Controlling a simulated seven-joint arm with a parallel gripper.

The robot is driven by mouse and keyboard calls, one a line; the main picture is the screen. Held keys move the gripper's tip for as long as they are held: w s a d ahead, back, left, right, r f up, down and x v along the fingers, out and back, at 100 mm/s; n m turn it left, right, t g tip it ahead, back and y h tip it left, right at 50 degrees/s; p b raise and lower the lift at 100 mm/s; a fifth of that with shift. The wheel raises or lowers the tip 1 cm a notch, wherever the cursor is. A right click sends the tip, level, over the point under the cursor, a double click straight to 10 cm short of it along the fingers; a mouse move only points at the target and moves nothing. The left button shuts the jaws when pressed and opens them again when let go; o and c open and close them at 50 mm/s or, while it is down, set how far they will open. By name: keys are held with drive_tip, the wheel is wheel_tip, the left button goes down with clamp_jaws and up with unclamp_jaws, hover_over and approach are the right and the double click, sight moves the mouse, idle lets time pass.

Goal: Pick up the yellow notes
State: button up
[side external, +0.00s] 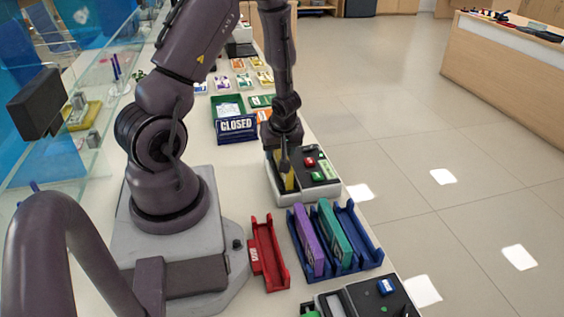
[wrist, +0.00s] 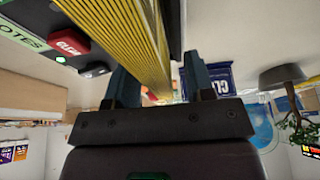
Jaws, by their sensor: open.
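The yellow notes (side external: 289,181) stand upright in the slot of a grey and black counting machine (side external: 275,193). In the wrist view the yellow notes (wrist: 115,25) fill the upper middle as a thick striped stack running between the fingers. My gripper (side external: 284,163) points down over the machine at the notes. In the wrist view my gripper (wrist: 159,82) has its two fingers apart, one on each side of the stack. I cannot tell whether either finger touches it. The lower part of the notes is hidden in the side view.
The machine carries red and green buttons (side external: 317,176). A blue rack (side external: 373,247) with a purple and a teal bundle stands in front, beside a red tray (side external: 268,252). A blue CLOSED sign (side external: 237,126) stands behind. The counter's right edge is close.

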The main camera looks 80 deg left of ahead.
drive_tip(key=shift+f, duration=0.2)
idle(0.3)
clamp_jaws()
drive_tip(key=shift+r, duration=0.2)
